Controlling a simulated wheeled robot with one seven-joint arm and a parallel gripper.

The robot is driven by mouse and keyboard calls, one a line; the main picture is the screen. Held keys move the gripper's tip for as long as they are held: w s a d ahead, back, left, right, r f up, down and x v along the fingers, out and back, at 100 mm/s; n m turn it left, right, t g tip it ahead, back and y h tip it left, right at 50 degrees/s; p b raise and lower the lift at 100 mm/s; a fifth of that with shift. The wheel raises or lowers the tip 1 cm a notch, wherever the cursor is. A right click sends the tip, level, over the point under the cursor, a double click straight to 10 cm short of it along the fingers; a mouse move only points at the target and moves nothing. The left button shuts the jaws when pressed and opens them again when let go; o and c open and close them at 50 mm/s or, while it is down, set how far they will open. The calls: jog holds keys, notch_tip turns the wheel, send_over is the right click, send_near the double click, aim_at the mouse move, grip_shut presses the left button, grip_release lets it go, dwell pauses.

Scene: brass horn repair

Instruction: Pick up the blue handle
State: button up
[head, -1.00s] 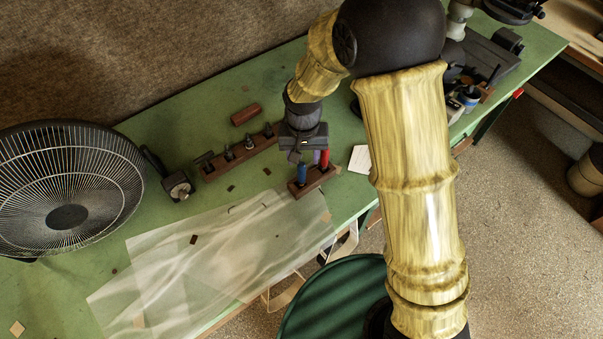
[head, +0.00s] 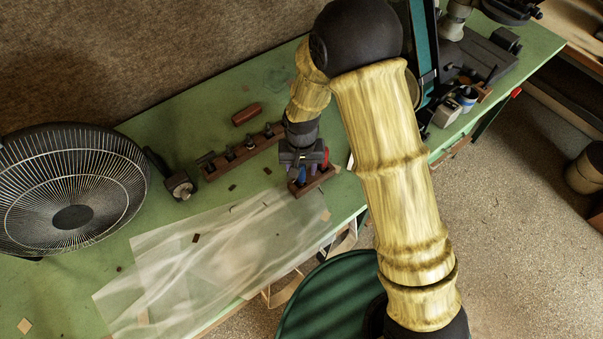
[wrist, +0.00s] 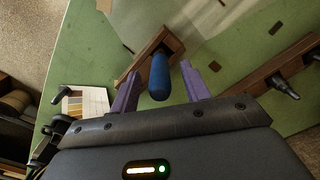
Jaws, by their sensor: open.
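The blue handle (wrist: 159,78) stands in a small wooden block (wrist: 146,55) in the wrist view. It lies between the two purple fingers of my gripper (wrist: 160,88), which are apart with room on both sides of it. In the head view the blue handle (head: 301,175) shows just below my gripper (head: 304,168), at the left end of the wooden block (head: 318,179). A red handle (head: 325,160) stands at the block's right part, partly hidden by my gripper. I cannot tell whether the fingers touch the blue handle.
A longer wooden rack (head: 240,153) with several dark tools stands left of my gripper on the green bench (head: 200,110). A brown block (head: 246,114) lies behind it. A clear sheet (head: 200,255) covers the front. A black fan (head: 70,190) stands at left.

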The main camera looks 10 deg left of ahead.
grip_shut()
jog(key=shift+r, duration=0.1)
notch_tip(320, 180, up, 10)
jog(key=shift+f+b, duration=0.1)
jog(key=shift+b, duration=1.1)
